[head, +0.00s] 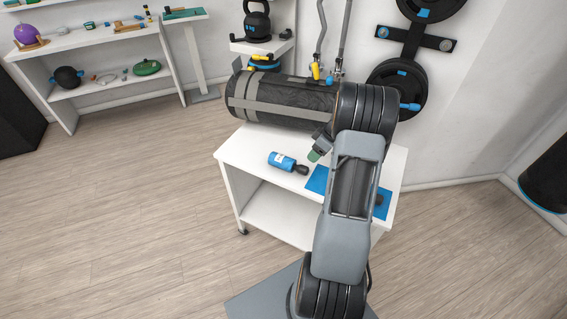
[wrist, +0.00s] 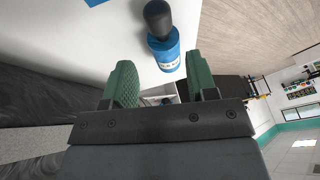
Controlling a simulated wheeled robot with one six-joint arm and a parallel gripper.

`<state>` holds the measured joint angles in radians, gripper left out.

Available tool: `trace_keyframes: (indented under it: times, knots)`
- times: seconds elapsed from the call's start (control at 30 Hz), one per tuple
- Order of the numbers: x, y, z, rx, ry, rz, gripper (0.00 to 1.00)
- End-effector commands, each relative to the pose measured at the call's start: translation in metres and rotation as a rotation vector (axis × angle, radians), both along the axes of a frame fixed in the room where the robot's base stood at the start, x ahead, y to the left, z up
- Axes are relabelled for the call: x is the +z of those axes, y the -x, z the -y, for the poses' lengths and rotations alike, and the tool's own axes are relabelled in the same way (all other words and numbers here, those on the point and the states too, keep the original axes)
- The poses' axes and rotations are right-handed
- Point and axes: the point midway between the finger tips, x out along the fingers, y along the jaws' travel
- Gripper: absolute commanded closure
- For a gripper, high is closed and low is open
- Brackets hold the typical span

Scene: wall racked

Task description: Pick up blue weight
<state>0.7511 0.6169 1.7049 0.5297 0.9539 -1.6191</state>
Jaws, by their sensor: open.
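The blue weight (head: 282,161) lies on its side on the white table. It is a blue cylinder with a pale label and a black rounded end that points right in the head view. My gripper (head: 319,149) is above the table, a little right of and behind the weight, apart from it. In the wrist view the two green fingers of my gripper (wrist: 161,60) are spread with nothing held between them. The blue weight (wrist: 165,51) shows just beyond the fingertips, between their lines, with its black end at the top.
The white table (head: 231,164) has a blue mat (head: 317,180) on its right, partly hidden by my arm. A large black and grey bag (head: 275,99) lies along its back. Weight plates (head: 398,85) hang on the wall. The table's front left is clear.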

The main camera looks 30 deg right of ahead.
Motion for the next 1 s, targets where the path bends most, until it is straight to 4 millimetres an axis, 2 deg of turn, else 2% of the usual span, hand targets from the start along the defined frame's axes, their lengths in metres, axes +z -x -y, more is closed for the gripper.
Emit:
trace_keyframes:
  times: [0.23, 0.53, 0.8, 1.0]
  knots:
    - [-0.035, -0.010, -0.015, 0.002, -0.003, -0.003, 0.47]
    - [-0.051, -0.015, -0.021, 0.001, -0.001, -0.003, 0.47]
    - [-0.083, -0.025, -0.033, 0.001, -0.001, -0.004, 0.47]
    - [-0.094, -0.029, -0.036, 0.000, 0.001, 0.000, 0.47]
